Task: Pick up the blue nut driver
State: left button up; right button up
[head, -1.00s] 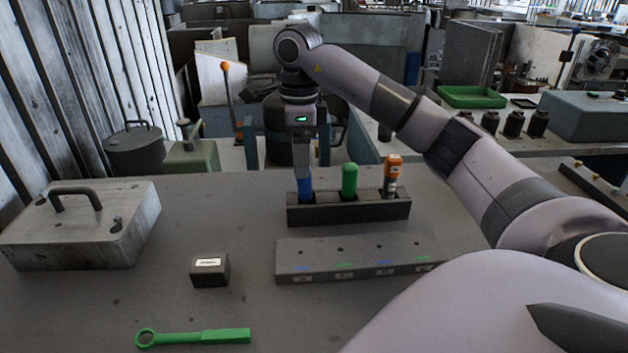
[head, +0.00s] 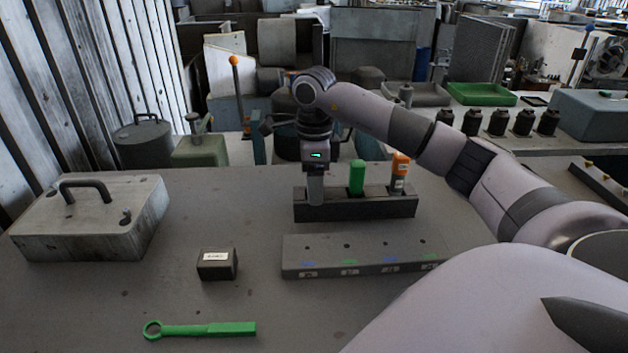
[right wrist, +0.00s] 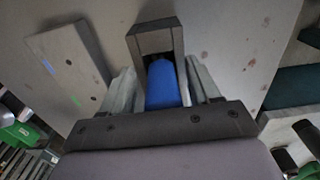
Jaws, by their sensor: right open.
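The blue nut driver (right wrist: 163,85) shows in the right wrist view as a blue handle between the two fingers of my right gripper (right wrist: 162,75). The fingers stand apart, one on each side of the handle, with narrow gaps. In the head view my right gripper (head: 316,190) points down at the left end of the dark rack (head: 365,209) and hides the blue driver. The rack's end also shows in the right wrist view (right wrist: 152,30). My left gripper is not in view.
A green-handled driver (head: 356,177) and an orange-topped one (head: 400,170) stand in the same rack. A grey block with holes (head: 350,262) lies in front. A small dark box (head: 217,265), a green ring wrench (head: 205,329) and a metal case (head: 90,220) lie left.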

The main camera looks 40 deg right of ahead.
grip_shut()
jog(key=shift+r, duration=0.15)
notch_tip(320, 180, up, 9)
jog(key=shift+r+p, duration=0.15)
jog(key=shift+p, duration=0.3)
notch_tip(320, 180, up, 10)
jog(key=p, duration=0.4)
jog(key=shift+r, duration=0.25)
jog(key=c, duration=0.8)
grip_release()
jog(key=shift+c, duration=0.2)
grip_shut()
jog(key=shift+w, duration=0.1)
